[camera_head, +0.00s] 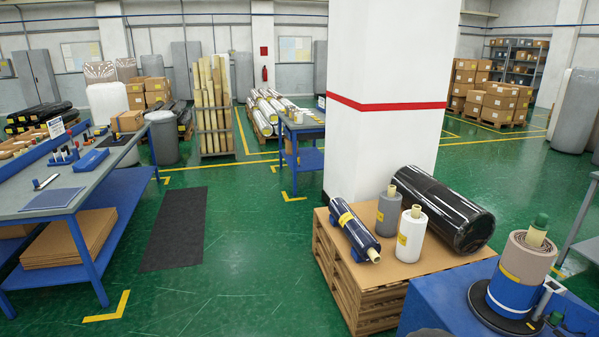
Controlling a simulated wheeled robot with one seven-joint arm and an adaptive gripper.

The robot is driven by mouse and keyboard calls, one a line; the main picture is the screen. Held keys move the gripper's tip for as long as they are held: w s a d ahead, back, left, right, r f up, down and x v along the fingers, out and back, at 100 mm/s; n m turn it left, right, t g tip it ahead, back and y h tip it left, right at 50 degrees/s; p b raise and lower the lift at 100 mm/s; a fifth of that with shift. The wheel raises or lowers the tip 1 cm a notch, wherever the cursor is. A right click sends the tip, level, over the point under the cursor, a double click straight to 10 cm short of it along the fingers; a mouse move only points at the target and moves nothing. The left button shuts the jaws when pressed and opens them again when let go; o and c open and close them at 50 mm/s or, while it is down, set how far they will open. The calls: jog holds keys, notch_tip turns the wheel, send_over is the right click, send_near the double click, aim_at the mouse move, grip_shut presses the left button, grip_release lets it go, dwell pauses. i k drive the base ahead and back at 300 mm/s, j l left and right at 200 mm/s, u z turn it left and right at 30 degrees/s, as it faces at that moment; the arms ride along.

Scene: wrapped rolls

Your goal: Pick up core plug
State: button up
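A green plug (541,222) sits at the top end of the pale core (536,236) of an upright brownish roll (526,262) at the right. The roll has a yellow label and a blue lower part, and stands on a black round base (482,303). A second small green piece (556,318) lies lower down beside that base; I cannot tell whether it is also a core plug. My gripper is not in view.
The black base rests on a blue surface (440,292) with a pale handle-like part nearby. A pallet stack (398,272) left of it holds dark, grey, white and black-wrapped rolls beside a white pillar (385,60). A blue workbench (100,185) stands left; green floor between is mostly clear.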

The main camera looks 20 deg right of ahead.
aim_at(540, 223)
jog(key=i+z, duration=0.25)
jog(key=z, duration=0.2)
jog(key=i+z, duration=0.25)
jog(key=z, duration=0.15)
jog(key=i+j+z, duration=0.2)
jog(key=z, duration=0.25)
jog(key=i+j+z, duration=0.25)
jog(key=z, duration=0.2)
jog(key=i+j+z, duration=0.15)
jog(key=j+z, duration=0.15)
jog(key=z, duration=0.15)
